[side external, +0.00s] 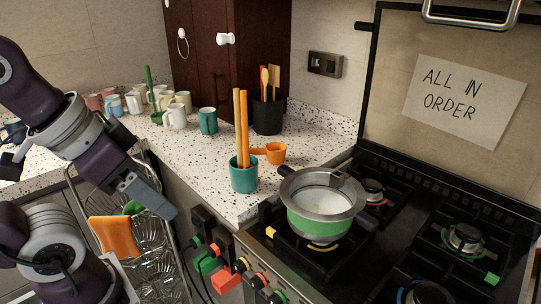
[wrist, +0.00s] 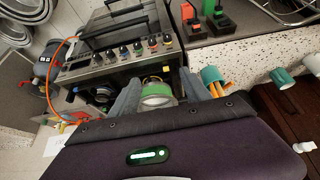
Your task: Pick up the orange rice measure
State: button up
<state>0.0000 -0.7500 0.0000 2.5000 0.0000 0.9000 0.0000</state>
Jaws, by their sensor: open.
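The orange rice measure (side external: 275,153) is a small orange cup with a handle pointing left. It sits on the speckled counter, just behind and right of a teal cup (side external: 243,178) holding tall orange sticks. My gripper (side external: 168,212) is to the left of it and apart from it, in front of the counter edge, above the wire rack. In the wrist view my gripper (wrist: 160,80) is open, its grey fingers on either side of the distant pot. The teal cup with orange sticks (wrist: 210,76) shows right of the fingers; I cannot make out the measure clearly there.
A black utensil holder (side external: 267,116) and a teal mug (side external: 208,121) stand behind. Several mugs line the counter's left. A wire rack (side external: 150,255) is below my gripper.

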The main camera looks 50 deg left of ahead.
dwell(0.3)
jog(key=shift+c, duration=1)
